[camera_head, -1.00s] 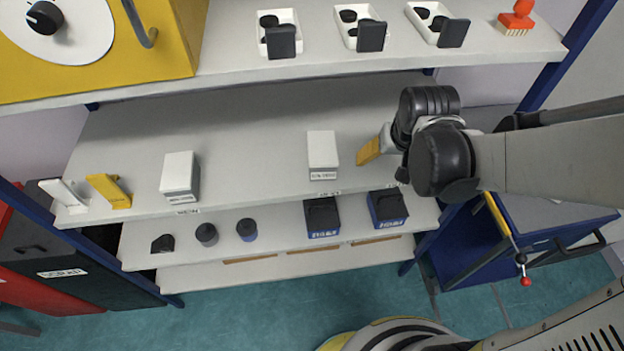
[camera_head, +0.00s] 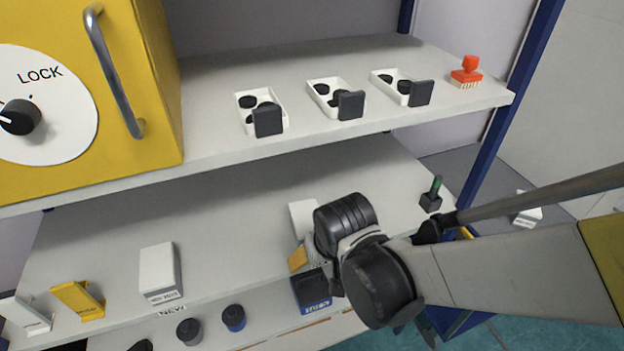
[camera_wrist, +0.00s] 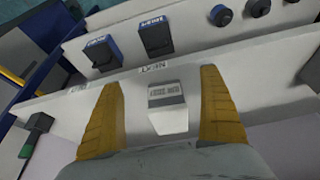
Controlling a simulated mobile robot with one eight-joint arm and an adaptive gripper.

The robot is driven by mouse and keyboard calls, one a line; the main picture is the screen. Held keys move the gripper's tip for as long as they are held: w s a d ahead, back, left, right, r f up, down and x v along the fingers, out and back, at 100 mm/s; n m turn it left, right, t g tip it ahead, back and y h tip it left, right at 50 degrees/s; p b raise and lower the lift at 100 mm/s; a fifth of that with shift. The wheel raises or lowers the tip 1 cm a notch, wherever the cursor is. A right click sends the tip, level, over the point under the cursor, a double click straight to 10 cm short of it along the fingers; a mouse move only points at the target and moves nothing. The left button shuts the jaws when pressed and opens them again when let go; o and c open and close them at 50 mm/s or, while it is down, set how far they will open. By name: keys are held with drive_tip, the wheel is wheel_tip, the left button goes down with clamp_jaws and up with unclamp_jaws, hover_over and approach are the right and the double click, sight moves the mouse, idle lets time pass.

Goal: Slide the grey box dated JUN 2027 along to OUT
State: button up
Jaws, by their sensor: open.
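Two pale grey boxes stand on the middle shelf. The left grey box (camera_head: 158,270) stands above the label NEW; its printed date is too small to read. The other grey box (camera_head: 301,215) is partly hidden behind my gripper. In the wrist view this grey box (camera_wrist: 167,95) stands between the two yellow fingers of my gripper (camera_wrist: 160,78), with a gap on each side; its print is unreadable. My gripper is open, and a yellow finger also shows in the head view (camera_head: 298,258). I cannot make out the word OUT on any label.
A blue-black box (camera_head: 312,290) and dark round knobs (camera_head: 233,318) are on the lower shelf. A yellow holder (camera_head: 78,300) stands left. White trays (camera_head: 325,97) are on the upper shelf. Shelf between the boxes is clear.

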sight(308, 220)
drive_tip(key=w, duration=0.3)
drive_tip(key=w+a+b, duration=0.1)
drive_tip(key=w, duration=0.3)
drive_tip(key=w+a+b, duration=0.1)
drive_tip(key=w, duration=0.3)
drive_tip(key=shift+f, duration=0.1)
drive_tip(key=shift+b+x, duration=0.3)
drive_tip(key=shift+x, duration=0.7)
drive_tip(key=shift+w+f, duration=0.1)
drive_tip(key=shift+f, duration=0.3)
